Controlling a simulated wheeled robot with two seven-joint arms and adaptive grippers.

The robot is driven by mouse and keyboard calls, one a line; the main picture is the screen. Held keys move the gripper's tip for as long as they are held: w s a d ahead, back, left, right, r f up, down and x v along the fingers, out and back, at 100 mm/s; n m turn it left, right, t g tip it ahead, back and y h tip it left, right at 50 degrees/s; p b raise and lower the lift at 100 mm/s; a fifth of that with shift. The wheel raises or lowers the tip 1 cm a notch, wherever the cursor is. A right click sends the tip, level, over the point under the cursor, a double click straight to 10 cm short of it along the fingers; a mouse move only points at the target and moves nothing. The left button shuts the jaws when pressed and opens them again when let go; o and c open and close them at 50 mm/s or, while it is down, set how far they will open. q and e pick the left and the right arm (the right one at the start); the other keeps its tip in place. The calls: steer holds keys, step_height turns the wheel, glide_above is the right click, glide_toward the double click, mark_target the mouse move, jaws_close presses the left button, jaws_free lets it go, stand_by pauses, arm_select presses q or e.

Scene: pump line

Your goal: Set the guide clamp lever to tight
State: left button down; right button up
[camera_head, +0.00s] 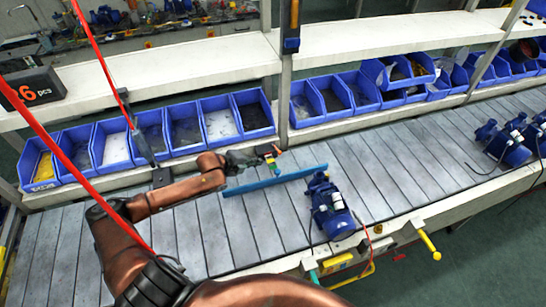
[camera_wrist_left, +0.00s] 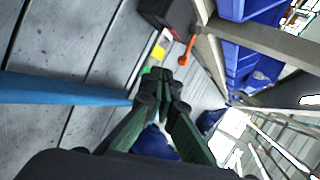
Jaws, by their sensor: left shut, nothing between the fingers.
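The guide clamp lever (camera_head: 279,151) is a small orange handle beside the far end of the blue guide rail (camera_head: 275,180) on the conveyor. In the left wrist view the lever (camera_wrist_left: 188,50) shows as an orange bar with a round end, near a dark block with yellow, red and green marks. My left gripper (camera_head: 262,158) is just left of the lever in the head view, over the slats. In the left wrist view its fingertips (camera_wrist_left: 160,78) are together and empty, apart from the lever as far as I can tell. My right gripper is not in view.
A blue pump (camera_head: 330,208) stands on the conveyor right of the rail, with more pumps (camera_head: 505,140) farther right. Blue bins (camera_head: 210,125) line the back below a white shelf (camera_head: 180,65). A yellow-handled lever (camera_head: 430,245) sticks out at the front edge.

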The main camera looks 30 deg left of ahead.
mark_target(276, 149)
arm_select(q)
steer(key=x, duration=0.6)
steer(key=shift+w, duration=0.1)
steer(key=w, duration=0.2)
steer(key=w+d, duration=0.1)
steer(key=shift+w+d+r, duration=0.1)
steer(key=shift+w+r, duration=0.25)
steer(key=shift+w, duration=0.05)
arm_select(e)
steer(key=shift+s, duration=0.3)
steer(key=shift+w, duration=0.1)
